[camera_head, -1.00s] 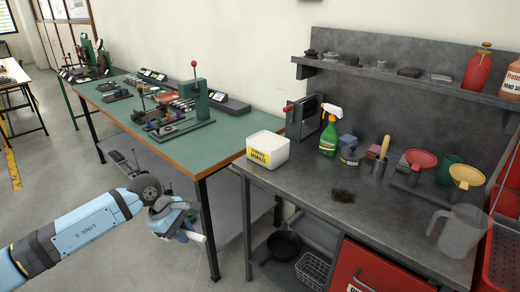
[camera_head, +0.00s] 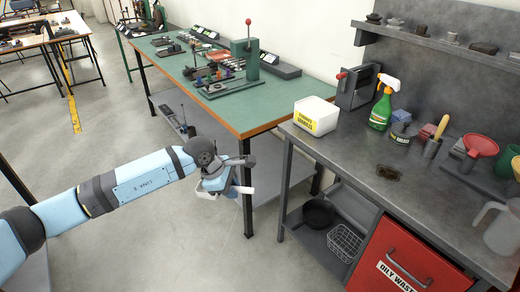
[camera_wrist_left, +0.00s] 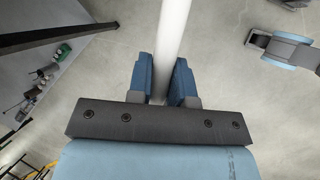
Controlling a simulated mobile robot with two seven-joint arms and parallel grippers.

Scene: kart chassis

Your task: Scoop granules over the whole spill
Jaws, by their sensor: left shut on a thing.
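The white tub (camera_head: 315,116) with a yellow label stands on the front left corner of the grey bench; I cannot see its contents from here. A dark brown spill patch (camera_head: 388,172) lies on the bench top to its right. My left gripper (camera_head: 228,190) is off the bench, left of its front corner and in front of the green table. It is shut on a white rod (camera_wrist_left: 171,40), which runs between its two blue fingers in the left wrist view. I cannot tell what the rod's far end is. My right gripper does not show.
A green spray bottle (camera_head: 380,112), a dark tin (camera_head: 402,133) and a red funnel (camera_head: 479,147) stand behind the spill. A clear jug (camera_head: 503,228) stands at the right. A red oily waste bin (camera_head: 405,262) is below. The green table (camera_head: 285,95) adjoins on the left.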

